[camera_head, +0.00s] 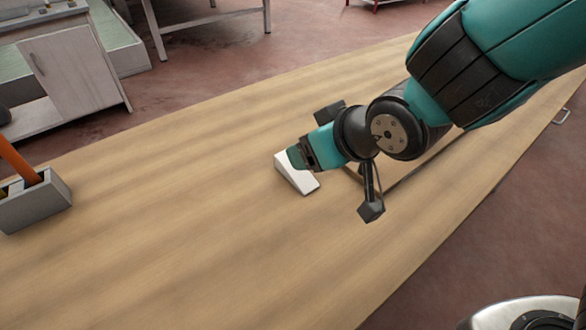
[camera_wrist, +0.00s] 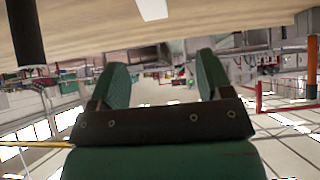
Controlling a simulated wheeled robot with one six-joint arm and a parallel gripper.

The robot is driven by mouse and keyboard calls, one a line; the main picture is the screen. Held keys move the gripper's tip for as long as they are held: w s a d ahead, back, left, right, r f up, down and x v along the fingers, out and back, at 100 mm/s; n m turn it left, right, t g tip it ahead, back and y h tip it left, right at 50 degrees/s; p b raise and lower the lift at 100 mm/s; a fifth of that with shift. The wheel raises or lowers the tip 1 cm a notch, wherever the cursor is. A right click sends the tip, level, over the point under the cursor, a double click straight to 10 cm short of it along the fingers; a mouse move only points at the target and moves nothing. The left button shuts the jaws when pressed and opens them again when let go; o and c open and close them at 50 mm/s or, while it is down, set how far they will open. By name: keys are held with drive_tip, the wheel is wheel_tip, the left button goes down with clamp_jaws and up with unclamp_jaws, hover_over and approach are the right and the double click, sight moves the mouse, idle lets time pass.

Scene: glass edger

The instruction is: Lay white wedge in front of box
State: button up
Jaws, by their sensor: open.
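The white wedge (camera_head: 298,180) lies on the wooden table, near the middle of the head view. Part of its upper end is hidden behind my gripper. A white piece of it also shows at the top edge of the wrist view (camera_wrist: 153,8). My gripper (camera_head: 297,157) is right at the wedge's far end in the head view; I cannot tell whether it touches. In the wrist view the two green fingers (camera_wrist: 162,75) stand apart with nothing between them. A grey box (camera_head: 42,208) with an orange handle in it stands at the left edge of the table.
The long wooden table (camera_head: 180,240) is clear between the wedge and the grey box. A thin-edged flat thing (camera_head: 408,171) lies partly hidden under my arm. A black cylinder (camera_wrist: 25,35) shows in the wrist view. A cabinet (camera_head: 75,65) stands beyond the table.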

approach(284, 157)
drive_tip(key=x, duration=0.4)
drive_tip(key=shift+w+a+f, duration=0.2)
drive_tip(key=shift+f, duration=0.15)
drive_tip(key=shift+w+d+p+x, duration=0.15)
drive_tip(key=shift+x, duration=1.15)
drive_tip(key=shift+w+d+p+x, duration=0.1)
drive_tip(key=shift+d+p+x, duration=0.05)
drive_tip(key=shift+x, duration=1.2)
drive_tip(key=shift+r, duration=0.1)
drive_tip(key=c, duration=1.1)
